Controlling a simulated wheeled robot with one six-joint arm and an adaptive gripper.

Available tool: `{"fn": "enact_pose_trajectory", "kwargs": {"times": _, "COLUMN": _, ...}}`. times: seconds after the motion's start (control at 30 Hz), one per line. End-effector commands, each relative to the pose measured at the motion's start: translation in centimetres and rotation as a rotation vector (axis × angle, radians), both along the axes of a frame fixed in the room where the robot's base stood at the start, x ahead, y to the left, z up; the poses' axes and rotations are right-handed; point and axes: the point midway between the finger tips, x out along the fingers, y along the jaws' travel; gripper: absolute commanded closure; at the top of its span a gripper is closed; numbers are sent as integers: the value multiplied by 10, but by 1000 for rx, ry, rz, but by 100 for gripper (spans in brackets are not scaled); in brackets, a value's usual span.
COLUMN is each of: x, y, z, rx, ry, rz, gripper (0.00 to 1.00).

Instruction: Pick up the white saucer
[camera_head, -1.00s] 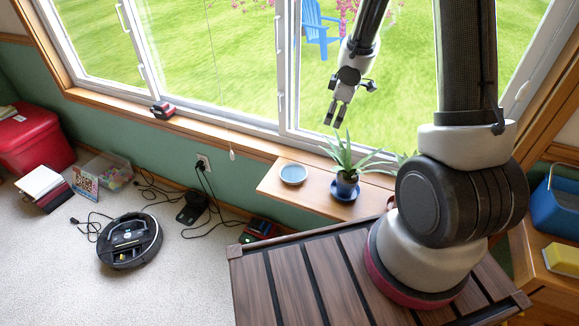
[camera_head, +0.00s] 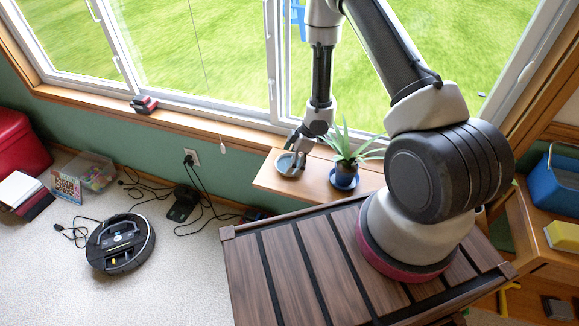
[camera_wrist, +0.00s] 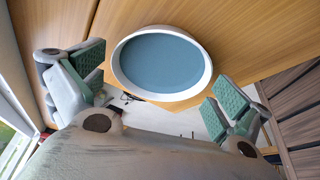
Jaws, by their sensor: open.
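The white saucer (camera_head: 283,165) sits on a wooden shelf (camera_head: 316,187) below the window, left of the potted plant. In the wrist view the saucer (camera_wrist: 160,62) has a white rim and a blue-grey inside. My gripper (camera_head: 291,161) is at the saucer and hides part of it in the head view. In the wrist view my gripper (camera_wrist: 160,92) is open, one green-padded finger on either side of the saucer's near part. Nothing is held. Whether a finger touches the rim cannot be told.
A potted plant (camera_head: 344,150) stands on a blue saucer (camera_head: 343,182) close to the right of my gripper. The window glass is behind. A red stapler-like object (camera_head: 144,104) lies on the sill. A robot vacuum (camera_head: 120,243) and cables are on the floor.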

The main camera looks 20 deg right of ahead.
Motion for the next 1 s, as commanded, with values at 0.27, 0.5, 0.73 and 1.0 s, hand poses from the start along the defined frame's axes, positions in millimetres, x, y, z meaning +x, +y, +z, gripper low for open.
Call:
{"fn": "enact_pose_trajectory", "kwargs": {"times": 0.27, "x": 1, "y": 2, "z": -6, "rx": 0, "ry": -1, "rz": 0, "gripper": 0}}
{"fn": "enact_pose_trajectory", "kwargs": {"times": 0.5, "x": 1, "y": 2, "z": -6, "rx": -1, "ry": 0, "rz": -1, "gripper": 35}}
{"fn": "enact_pose_trajectory", "kwargs": {"times": 0.73, "x": 0, "y": 2, "z": -6, "rx": -1, "ry": 1, "rz": -1, "gripper": 35}}
{"fn": "enact_pose_trajectory", "kwargs": {"times": 1.0, "x": 1, "y": 2, "z": 6, "rx": -1, "ry": 0, "rz": -1, "gripper": 35}}
